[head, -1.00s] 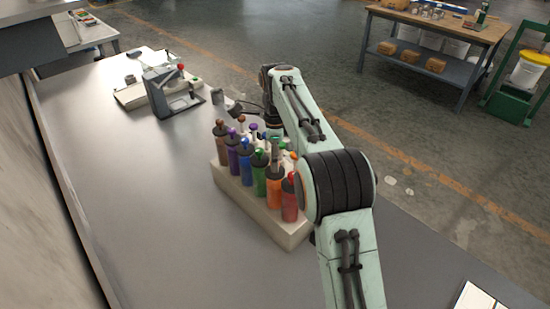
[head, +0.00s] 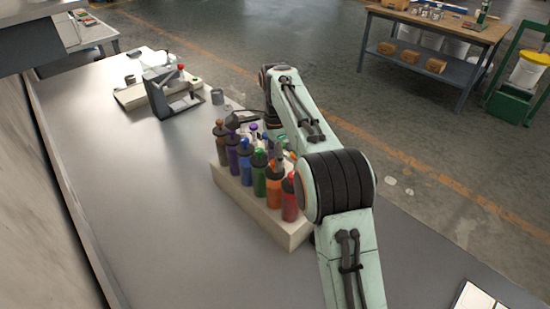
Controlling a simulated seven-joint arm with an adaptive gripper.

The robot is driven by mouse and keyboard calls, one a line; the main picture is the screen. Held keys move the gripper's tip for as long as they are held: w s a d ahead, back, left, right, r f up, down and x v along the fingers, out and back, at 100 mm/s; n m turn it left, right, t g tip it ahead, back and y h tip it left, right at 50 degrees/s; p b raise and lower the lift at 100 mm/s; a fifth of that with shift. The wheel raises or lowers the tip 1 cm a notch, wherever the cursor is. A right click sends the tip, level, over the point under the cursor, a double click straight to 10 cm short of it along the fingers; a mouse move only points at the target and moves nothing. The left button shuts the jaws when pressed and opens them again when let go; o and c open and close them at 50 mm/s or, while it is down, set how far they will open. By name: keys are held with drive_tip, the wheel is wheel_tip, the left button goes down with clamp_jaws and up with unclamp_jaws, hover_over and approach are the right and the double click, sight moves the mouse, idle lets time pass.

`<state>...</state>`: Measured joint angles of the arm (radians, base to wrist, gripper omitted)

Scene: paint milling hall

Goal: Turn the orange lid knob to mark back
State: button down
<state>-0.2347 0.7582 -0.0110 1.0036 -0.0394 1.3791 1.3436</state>
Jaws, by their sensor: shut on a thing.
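A pale block rack (head: 253,211) on the bench holds rows of bottles with coloured lid knobs. In the front row an orange bottle (head: 274,193) stands between a green bottle (head: 259,182) and a red bottle (head: 289,206). A small orange knob (head: 293,156) shows behind them, close to my arm. No mark can be made out.
A brown bottle (head: 221,141) stands close to my gripper. A grey cylinder (head: 217,96) and a grey stand with a red knob (head: 170,91) lie farther back. The bench (head: 150,215) is clear left of the rack.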

drive_tip(key=n, duration=0.7)
drive_tip(key=shift+f, duration=0.1)
drive_tip(key=n, duration=0.8)
drive_tip(key=shift+n, duration=0.3)
drive_tip(key=n, duration=0.3)
drive_tip(key=shift+n, duration=0.3)
drive_tip(key=n, duration=0.3)
drive_tip(key=shift+n, duration=0.3)
drive_tip(key=n, duration=0.3)
drive_tip(key=shift+n, duration=2.2)
